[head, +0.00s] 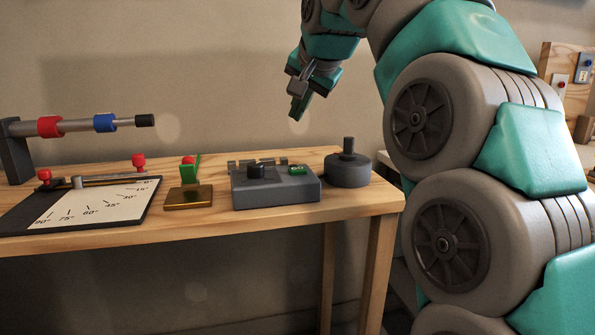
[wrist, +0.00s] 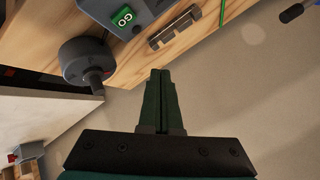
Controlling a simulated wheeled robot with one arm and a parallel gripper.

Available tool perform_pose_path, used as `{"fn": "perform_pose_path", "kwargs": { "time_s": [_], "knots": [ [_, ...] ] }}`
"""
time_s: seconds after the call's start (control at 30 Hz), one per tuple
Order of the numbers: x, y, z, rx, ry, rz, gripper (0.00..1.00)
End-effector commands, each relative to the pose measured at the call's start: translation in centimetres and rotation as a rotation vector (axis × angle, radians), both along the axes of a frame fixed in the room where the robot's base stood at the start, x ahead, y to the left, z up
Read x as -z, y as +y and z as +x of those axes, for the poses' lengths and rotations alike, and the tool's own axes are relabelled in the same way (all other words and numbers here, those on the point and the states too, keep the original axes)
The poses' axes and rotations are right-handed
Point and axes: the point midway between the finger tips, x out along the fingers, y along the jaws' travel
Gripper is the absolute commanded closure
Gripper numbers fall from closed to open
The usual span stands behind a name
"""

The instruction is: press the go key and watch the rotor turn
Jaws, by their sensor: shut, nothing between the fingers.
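The go key (head: 297,170) is a small green key on top of a grey control box (head: 290,194) on the wooden table. In the wrist view the go key (wrist: 124,17) shows white "GO" letters near the top edge. The rotor is likely the dark round drum with an upright stub (head: 347,172), right of the box; it also shows in the wrist view (wrist: 88,62). My gripper (head: 299,108) is shut and empty, in the air above and behind the box. In the wrist view its green fingers (wrist: 164,85) are together, apart from the key.
A black knob (head: 262,170) stands on the box. Left of it are a brass plate (head: 188,197), a green upright with a red top (head: 190,167), a white angle scale (head: 95,205) and a rod with red and blue collars (head: 80,125). A wooden panel (head: 566,80) stands far right.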

Motion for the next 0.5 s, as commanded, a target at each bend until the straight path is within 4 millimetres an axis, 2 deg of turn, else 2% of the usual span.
{"fn": "perform_pose_path", "kwargs": {
  "time_s": [0.5],
  "knots": [
    [6.5, 0.0, -0.1, 0.0, 0.001, -0.001, 1.0]
  ]
}}
